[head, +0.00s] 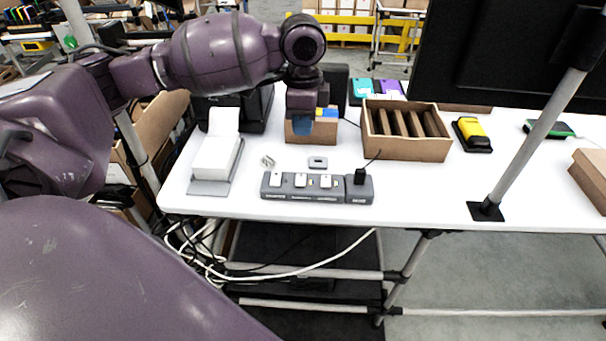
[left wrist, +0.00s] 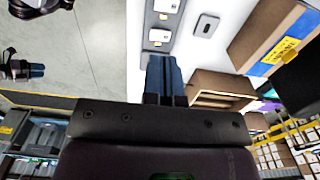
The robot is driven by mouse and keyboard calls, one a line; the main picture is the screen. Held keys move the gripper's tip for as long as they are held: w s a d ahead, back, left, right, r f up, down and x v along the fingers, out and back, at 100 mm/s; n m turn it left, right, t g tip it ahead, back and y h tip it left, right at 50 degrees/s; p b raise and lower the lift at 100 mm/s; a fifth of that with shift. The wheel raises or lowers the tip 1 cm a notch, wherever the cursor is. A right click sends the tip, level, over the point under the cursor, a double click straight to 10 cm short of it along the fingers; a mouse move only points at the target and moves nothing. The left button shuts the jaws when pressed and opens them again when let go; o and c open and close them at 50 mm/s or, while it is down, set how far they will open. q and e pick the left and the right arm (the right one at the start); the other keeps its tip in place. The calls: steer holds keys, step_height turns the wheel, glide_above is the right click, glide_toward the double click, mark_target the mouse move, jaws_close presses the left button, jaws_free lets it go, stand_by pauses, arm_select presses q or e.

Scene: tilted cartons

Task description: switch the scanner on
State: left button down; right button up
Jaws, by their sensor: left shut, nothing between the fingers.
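A dark grey strip (head: 290,195) lies near the table's front edge. It carries three white rockers in a row, with small labels too blurred to read; part of it shows in the left wrist view (left wrist: 149,25). Its right part holds a black plug (head: 360,176). I cannot tell which rocker is marked for the scanner. A yellow and black handheld device (head: 472,132), possibly the scanner, sits at the right. My left gripper (head: 302,128), with blue fingers (left wrist: 165,80), is shut and empty above the table, behind the strip. A blue-tipped gripper (left wrist: 37,71), apparently my right, shows over the floor.
A small grey plate (head: 317,162) and a clip (head: 268,160) lie behind the strip. A white paper stack (head: 215,155) stands at left. A divided cardboard tray (head: 405,150) stands behind right. A post (head: 530,145) with a dark screen rises at right.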

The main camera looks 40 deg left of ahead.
steer(key=shift+w+r, duration=0.1)
stand_by(0.3)
arm_select(q)
steer(key=shift+w+a+r+p, duration=0.25)
steer(key=shift+w+a+p, duration=0.15)
steer(key=shift+w, duration=0.25)
arm_select(e)
steer(key=shift+r, duration=0.5)
arm_select(q)
step_height(320, 180, up, 14)
steer(key=w+a+p, duration=0.1)
steer(key=p, duration=0.4)
steer(key=shift+w, duration=0.35)
arm_select(e)
steer(key=shift+w+r, duration=0.2)
steer(key=shift+r, duration=1.25)
steer(key=shift+w+r, duration=0.2)
steer(key=shift+r, duration=1.25)
arm_select(q)
steer(key=shift+f, duration=0.1)
arm_select(e)
steer(key=shift+w, duration=0.1)
